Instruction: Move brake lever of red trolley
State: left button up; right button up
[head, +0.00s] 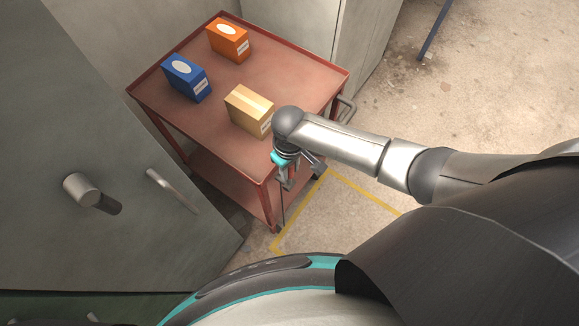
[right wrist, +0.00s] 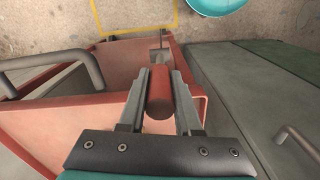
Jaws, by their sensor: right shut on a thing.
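The red trolley (head: 192,115) stands ahead of me, with its near corner under my right gripper (head: 287,180). In the right wrist view, my right gripper's two grey fingers close around a red cylindrical grip, the handle of the brake lever (right wrist: 160,95). In the head view a thin dark rod (head: 283,207) runs down below the gripper beside the trolley's front leg; the grip itself is hidden by my gripper there. My left gripper is not in view.
Three boxes stand on the trolley's top: orange (head: 228,42), blue (head: 186,78) and tan (head: 247,112). A grey push handle (head: 348,108) sticks out at its right. A grey cabinet (head: 85,110) stands close on the left. A yellow floor outline (head: 362,190) lies on open concrete.

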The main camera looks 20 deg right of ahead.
grip_shut()
dwell(0.9)
